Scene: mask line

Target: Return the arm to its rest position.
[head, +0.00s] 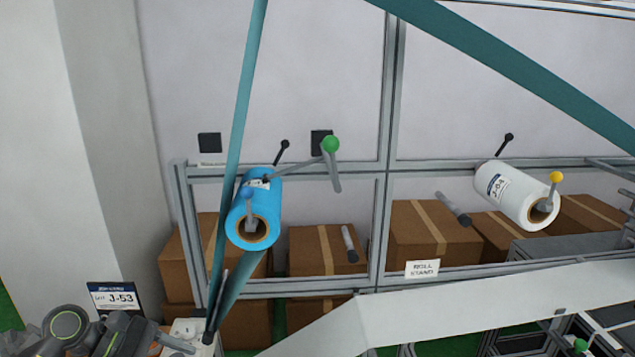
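My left arm comes in at the bottom left corner. My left gripper (178,344) is low there, beside a small white box at the foot of the teal band. Its fingers are small and partly cut off by the frame's lower edge, so I cannot tell whether they are open or shut. I see nothing clearly held in it. My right arm and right gripper are not in view.
A blue roll (262,205) and a white roll J-64 (497,190) sit on the roll stand's metal frame (381,180). Cardboard boxes (433,228) stand behind. A J-53 sign (113,299) is near my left arm. A white web (450,303) crosses the lower right.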

